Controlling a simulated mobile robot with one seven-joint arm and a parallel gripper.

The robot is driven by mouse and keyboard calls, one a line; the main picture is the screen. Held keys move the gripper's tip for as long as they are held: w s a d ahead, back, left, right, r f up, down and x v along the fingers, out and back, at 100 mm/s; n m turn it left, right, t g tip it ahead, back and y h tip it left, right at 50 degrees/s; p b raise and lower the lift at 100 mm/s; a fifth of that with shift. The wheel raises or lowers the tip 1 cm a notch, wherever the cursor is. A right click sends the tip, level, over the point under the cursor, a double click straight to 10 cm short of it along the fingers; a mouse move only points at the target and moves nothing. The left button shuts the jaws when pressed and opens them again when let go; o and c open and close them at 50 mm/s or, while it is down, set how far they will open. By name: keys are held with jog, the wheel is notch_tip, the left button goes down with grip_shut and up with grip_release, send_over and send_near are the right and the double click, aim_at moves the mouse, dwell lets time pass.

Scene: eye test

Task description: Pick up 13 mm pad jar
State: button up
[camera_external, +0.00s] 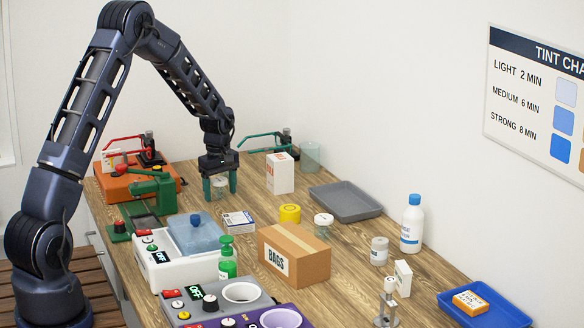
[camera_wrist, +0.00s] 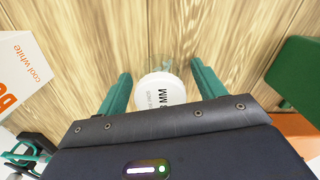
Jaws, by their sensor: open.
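A small jar with a round white lid (camera_wrist: 158,88) sits between my gripper's fingers in the wrist view. Its lid print ends in "3 MM"; the front part is hidden by my gripper body. In the external view the jar (camera_external: 219,184) looks clear and stands on the wooden table between the green fingers. My gripper (camera_external: 220,190) is open and points down around the jar. In the wrist view the fingers of my gripper (camera_wrist: 159,72) lie left and right of the lid, with a gap on each side.
A white box (camera_external: 280,173) stands right of my gripper, and a green press (camera_external: 152,188) stands left. A small flat box (camera_external: 238,221) and a yellow roll (camera_external: 290,213) lie nearer the camera. Another white-lidded jar (camera_external: 323,222) stands beside the cardboard box (camera_external: 308,262). A grey tray (camera_external: 345,207) is farther right.

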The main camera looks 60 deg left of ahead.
jog(key=c, duration=1.1)
jog(key=shift+r, duration=0.15)
